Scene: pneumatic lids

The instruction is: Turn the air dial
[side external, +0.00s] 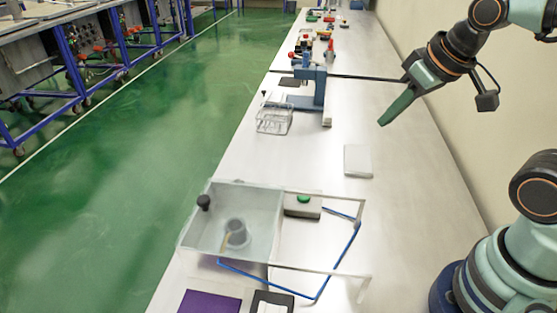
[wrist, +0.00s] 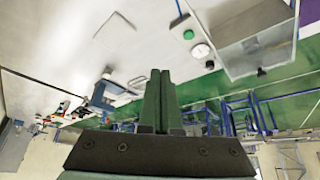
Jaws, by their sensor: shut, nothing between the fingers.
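My gripper (side external: 383,122) is shut and empty, held in the air above the bench, well behind and to the right of the clear-lidded box (side external: 205,246). Its green fingers are together in the wrist view (wrist: 160,72). A grey round knob-like part (side external: 237,232) shows blurred through the box's clear wall; I cannot tell for sure if it is the air dial. In the wrist view a white round dial (wrist: 200,51) lies beside a green button (wrist: 188,35), near the box. The green button also shows in the side view (side external: 303,199). My gripper touches none of these.
A black knob (side external: 204,202) sticks out from the box. A blue tube (side external: 345,250) runs beside it on the bench. A white block (side external: 357,161), a wire rack (side external: 274,119) and a blue press-like stand (side external: 318,88) are farther back. The bench between is mostly clear.

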